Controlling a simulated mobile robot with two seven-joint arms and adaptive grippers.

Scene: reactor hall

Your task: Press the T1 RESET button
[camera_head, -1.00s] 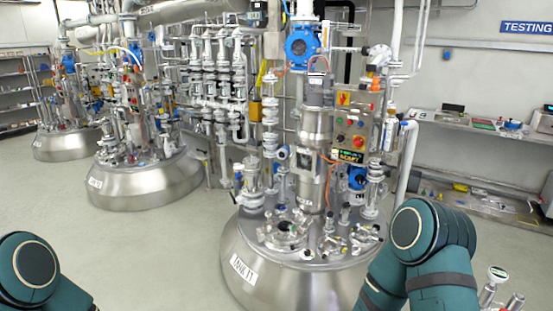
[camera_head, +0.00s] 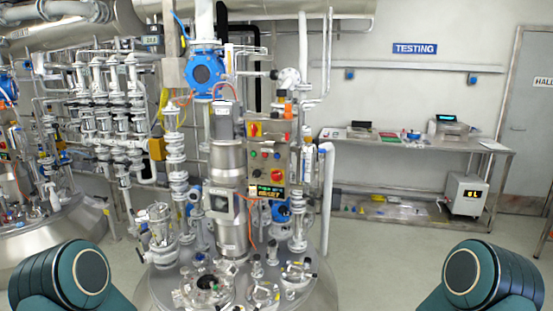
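A reactor tank (camera_head: 318,298) stands in front of me, its metal lid crowded with fittings. A grey control panel (camera_head: 266,142) is mounted upright beside the steel column above it. The panel carries a red-and-yellow switch (camera_head: 254,129), several small round coloured buttons (camera_head: 265,155) and a lit display (camera_head: 270,192) with green and orange text. The button labels are too small to read, so I cannot tell which one is T1 RESET. Only the rounded teal links of my two arms show at the lower corners; neither gripper is in view.
Pipes and a blue valve (camera_head: 205,72) rise around the column. A second tank (camera_head: 45,240) stands at the left. A bench (camera_head: 410,146) with instruments runs along the right wall under a TESTING sign (camera_head: 414,49). The floor (camera_head: 390,245) at the right is clear.

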